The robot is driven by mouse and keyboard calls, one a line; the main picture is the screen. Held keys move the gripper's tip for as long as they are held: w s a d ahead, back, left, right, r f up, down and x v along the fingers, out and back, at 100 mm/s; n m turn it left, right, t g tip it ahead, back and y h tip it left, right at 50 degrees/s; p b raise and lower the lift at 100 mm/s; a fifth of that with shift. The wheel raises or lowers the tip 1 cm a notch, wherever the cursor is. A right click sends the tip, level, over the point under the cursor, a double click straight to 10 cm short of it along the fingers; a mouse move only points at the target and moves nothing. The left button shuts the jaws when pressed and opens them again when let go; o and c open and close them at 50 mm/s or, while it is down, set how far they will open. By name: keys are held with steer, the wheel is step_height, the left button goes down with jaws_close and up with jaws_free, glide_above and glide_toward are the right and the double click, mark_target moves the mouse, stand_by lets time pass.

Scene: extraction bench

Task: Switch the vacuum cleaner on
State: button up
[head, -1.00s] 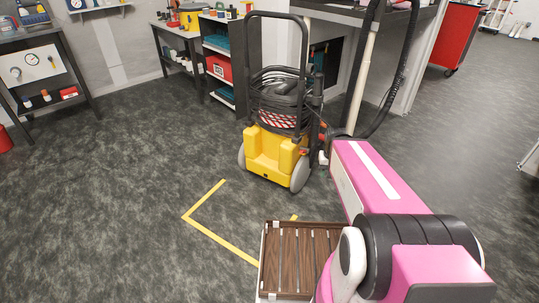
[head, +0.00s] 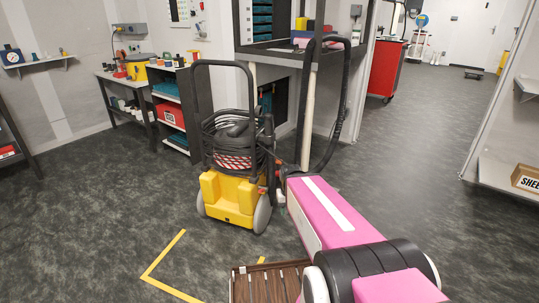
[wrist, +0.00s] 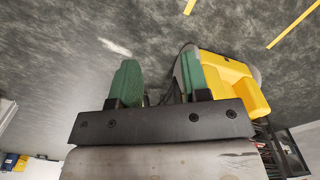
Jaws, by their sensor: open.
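A yellow wheeled machine (head: 233,196), seemingly the vacuum cleaner, stands upright on the dark floor in the head view. It has a tall black handle frame, grey wheels and a thick dark coil with a red-and-white band. I cannot make out its switch. My pink arm reaches toward its right side; the gripper's fingers are not clear there. In the wrist view, my gripper (wrist: 159,86) is open, with two green finger pads and nothing between them. The yellow body (wrist: 228,78) shows just beyond and right of the right finger; I cannot tell whether they touch.
A black hose (head: 343,110) and a pale pipe (head: 308,122) rise right of the machine, beside a bench (head: 280,48). Shelves (head: 172,110) stand behind it. A slatted wooden platform (head: 262,285) lies below my arm. Floor at left and right is clear.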

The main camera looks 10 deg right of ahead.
jaws_close()
steer(key=shift+w, duration=0.1)
stand_by(1.8)
